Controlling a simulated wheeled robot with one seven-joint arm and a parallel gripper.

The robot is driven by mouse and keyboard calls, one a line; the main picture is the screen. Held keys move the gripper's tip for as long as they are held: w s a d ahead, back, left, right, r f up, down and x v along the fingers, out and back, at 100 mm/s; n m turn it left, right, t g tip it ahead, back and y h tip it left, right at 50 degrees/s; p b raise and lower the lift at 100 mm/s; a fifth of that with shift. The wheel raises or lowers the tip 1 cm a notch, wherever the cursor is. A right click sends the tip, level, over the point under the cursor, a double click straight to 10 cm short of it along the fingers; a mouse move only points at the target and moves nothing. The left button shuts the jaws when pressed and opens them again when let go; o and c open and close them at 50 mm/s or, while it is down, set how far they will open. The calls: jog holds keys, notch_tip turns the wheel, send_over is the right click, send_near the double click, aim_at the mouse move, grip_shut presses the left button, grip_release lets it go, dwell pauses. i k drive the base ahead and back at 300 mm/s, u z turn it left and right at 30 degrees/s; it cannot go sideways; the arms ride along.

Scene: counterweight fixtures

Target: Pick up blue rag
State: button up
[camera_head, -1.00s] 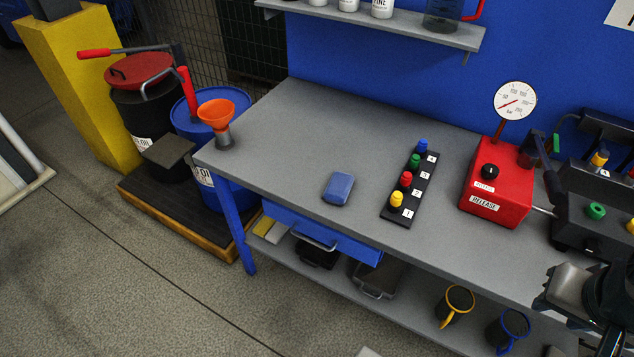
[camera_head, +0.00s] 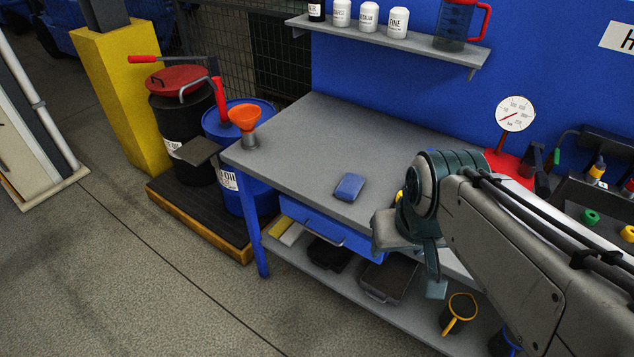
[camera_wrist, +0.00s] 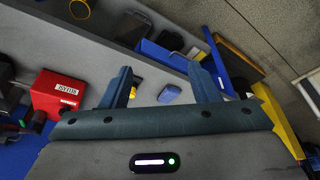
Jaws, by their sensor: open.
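The blue rag (camera_head: 349,187) is a small folded pad lying flat on the grey bench top (camera_head: 291,140), near its front edge. In the wrist view, the rag (camera_wrist: 169,94) shows between my two spread fingers and beyond them. My gripper (camera_wrist: 160,70) is open with nothing between its teal fingers. In the head view, my gripper is to the right of the rag and apart from it, by the bench's front edge. My arm hides most of the button strip and part of the red gauge box there.
An orange funnel (camera_head: 244,114) stands at the bench's left corner. A red box (camera_wrist: 57,94) shows in the wrist view. A shelf (camera_head: 391,41) with bottles hangs behind the bench. A blue drawer (camera_head: 320,229) is under the top. Bench space left of the rag is clear.

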aim_at(351, 184)
jog(key=u, duration=1.3)
jog(key=i, duration=1.5)
jog(key=z, duration=3.05)
